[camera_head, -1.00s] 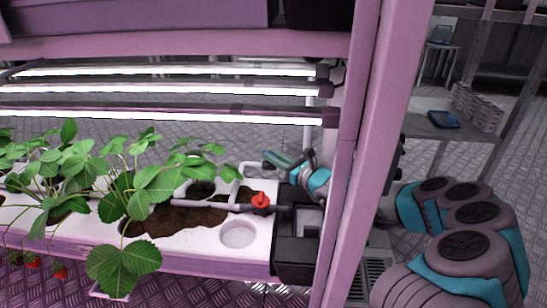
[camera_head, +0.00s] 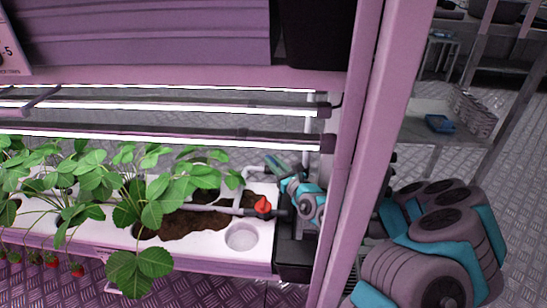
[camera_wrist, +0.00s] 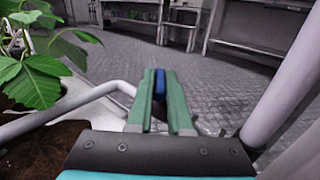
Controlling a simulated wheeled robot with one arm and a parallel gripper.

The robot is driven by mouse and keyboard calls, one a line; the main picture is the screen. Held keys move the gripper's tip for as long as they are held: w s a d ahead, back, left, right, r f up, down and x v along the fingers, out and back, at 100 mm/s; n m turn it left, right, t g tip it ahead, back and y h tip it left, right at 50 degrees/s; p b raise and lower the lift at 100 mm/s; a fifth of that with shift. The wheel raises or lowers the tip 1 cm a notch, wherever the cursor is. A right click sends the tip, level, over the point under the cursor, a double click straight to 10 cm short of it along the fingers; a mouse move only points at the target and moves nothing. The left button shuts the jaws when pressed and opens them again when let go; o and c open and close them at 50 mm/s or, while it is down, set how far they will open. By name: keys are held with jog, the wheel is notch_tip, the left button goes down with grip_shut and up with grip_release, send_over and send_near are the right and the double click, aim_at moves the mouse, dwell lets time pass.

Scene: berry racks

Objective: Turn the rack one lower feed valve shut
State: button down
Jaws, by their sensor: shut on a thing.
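A red valve handle (camera_head: 263,205) sits on the grey feed pipe (camera_head: 225,210) along the white planting tray (camera_head: 190,243), at its right end. My gripper (camera_head: 276,165) is just behind and above the red handle, beside the rack post, apart from that handle in the picture. In the wrist view, the green fingers of my gripper (camera_wrist: 161,90) are close together with a small blue piece (camera_wrist: 161,84) between them. I cannot tell whether this piece belongs to a valve. The red handle does not show in the wrist view.
A pink rack post (camera_head: 352,150) stands between the tray and my arm. Strawberry plants (camera_head: 130,185) fill the tray's left and middle. Light bars (camera_head: 160,107) hang above. A pale pipe (camera_wrist: 85,103) runs left of my fingers. A side table (camera_head: 420,128) stands behind.

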aim_at(277, 165)
jog(key=shift+s+a, duration=0.1)
jog(key=c, duration=0.8)
grip_release()
jog(key=shift+f, duration=0.1)
jog(key=shift+c, duration=0.2)
jog(key=shift+d, duration=0.2)
jog(key=v, duration=0.5)
jog(key=shift+p, duration=0.3)
jog(key=shift+v, duration=1.35)
